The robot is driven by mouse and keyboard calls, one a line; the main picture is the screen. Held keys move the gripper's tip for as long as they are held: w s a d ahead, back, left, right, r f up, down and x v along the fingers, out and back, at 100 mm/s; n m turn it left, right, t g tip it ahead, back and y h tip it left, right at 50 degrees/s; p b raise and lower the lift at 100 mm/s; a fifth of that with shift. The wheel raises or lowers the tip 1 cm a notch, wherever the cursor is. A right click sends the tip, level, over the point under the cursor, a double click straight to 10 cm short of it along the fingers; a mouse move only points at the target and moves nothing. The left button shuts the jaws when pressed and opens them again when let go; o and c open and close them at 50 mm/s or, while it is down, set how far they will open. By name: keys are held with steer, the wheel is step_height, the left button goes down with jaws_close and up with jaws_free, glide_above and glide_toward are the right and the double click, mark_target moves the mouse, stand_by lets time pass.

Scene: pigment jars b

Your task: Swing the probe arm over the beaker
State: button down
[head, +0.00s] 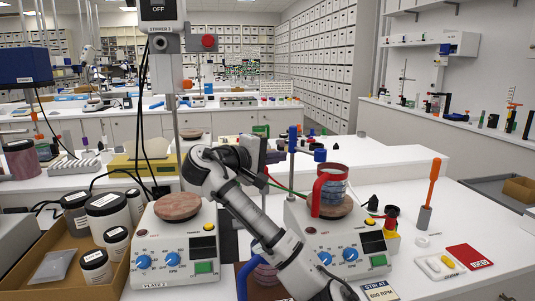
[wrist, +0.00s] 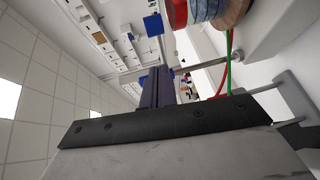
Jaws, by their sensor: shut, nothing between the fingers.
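The beaker (head: 335,188), with a red band and handle around it, stands on the round brown top of the right-hand stirrer plate (head: 338,239). A post with a blue top (head: 293,138) rises behind that plate. The probe arm reaches right from it to a blue block (head: 320,155), near the beaker's upper left. My gripper (head: 262,155) is just left of the post, shut and empty; whether it touches the post or arm I cannot tell. In the wrist view, the closed fingers (wrist: 157,86) lie close to a metal rod (wrist: 208,64); the beaker (wrist: 204,8) is cut off at the top.
A second stirrer plate (head: 175,244) stands on the left, beside a cardboard tray of lidded jars (head: 108,215). Red and green leads (head: 283,187) run near my gripper.

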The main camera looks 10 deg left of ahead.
mark_target(309, 152)
steer(key=p+x, duration=0.3)
steer(key=x, duration=0.4)
steer(key=shift+w+d+r, duration=0.1)
steer(key=shift+w+d, duration=0.2)
steer(key=shift+w+d+f, duration=0.25)
steer(key=shift+w+d, duration=0.05)
steer(key=shift+w, duration=0.15)
steer(key=shift+w+d+n+t+y+b, duration=0.2)
steer(key=shift+d+n+t+y+b, duration=0.2)
steer(key=shift+n+t+y, duration=0.35)
steer(key=shift+w+d+n+t+y+b, duration=0.15)
steer(key=shift+d+n+t+y+b, duration=0.25)
steer(key=shift+n+y, duration=0.5)
steer(key=shift+d, duration=0.1)
